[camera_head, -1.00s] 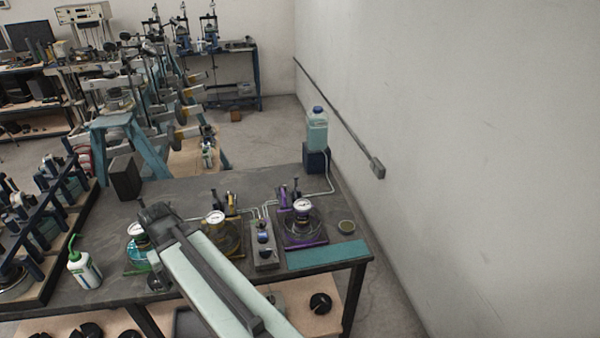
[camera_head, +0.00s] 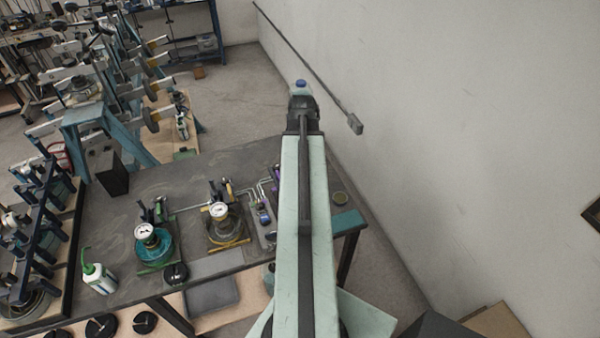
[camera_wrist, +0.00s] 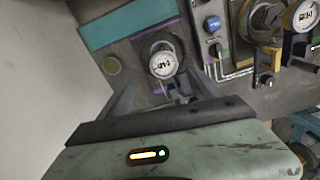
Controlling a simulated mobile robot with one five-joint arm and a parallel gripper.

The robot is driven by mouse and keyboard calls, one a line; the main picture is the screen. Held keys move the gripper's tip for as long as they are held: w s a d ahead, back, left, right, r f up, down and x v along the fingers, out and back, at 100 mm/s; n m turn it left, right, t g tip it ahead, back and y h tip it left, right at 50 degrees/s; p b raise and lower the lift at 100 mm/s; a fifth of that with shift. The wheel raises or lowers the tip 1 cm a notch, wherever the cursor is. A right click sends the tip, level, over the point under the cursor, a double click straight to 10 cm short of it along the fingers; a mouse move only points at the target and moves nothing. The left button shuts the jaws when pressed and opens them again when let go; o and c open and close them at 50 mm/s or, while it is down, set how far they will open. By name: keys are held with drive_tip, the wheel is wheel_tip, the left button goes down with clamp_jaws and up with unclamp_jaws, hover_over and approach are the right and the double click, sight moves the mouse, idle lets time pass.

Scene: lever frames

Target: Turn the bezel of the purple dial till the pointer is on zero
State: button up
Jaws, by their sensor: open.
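The purple dial's round white gauge (camera_wrist: 163,64) with dark markings shows in the wrist view, upper middle, on a dark base with purple edges. Its pointer is too small to read. My gripper (camera_wrist: 160,94) is open, its two grey fingers spread at the near side of the dial and apart from the bezel as far as I can see. In the head view my arm hides most of the purple dial, and only a bit of purple shows beside it.
A yellow-based gauge (camera_head: 219,211) and a teal-based gauge (camera_head: 147,234) stand left of my arm. A switch box (camera_wrist: 212,30) is beside the purple dial. A teal mat (camera_wrist: 128,24) and small round cup (camera_wrist: 112,65) lie nearby. A white bottle (camera_head: 98,277) stands at the bench's left.

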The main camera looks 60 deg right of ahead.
drive_tip(key=f+b, duration=0.4)
drive_tip(key=f, duration=0.1)
drive_tip(key=f+b, duration=0.2)
drive_tip(key=b, duration=0.1)
drive_tip(key=shift+w+a+f, duration=0.2)
drive_tip(key=shift+w+f, duration=0.1)
drive_tip(key=shift+f, duration=0.05)
drive_tip(key=shift+r, duration=0.1)
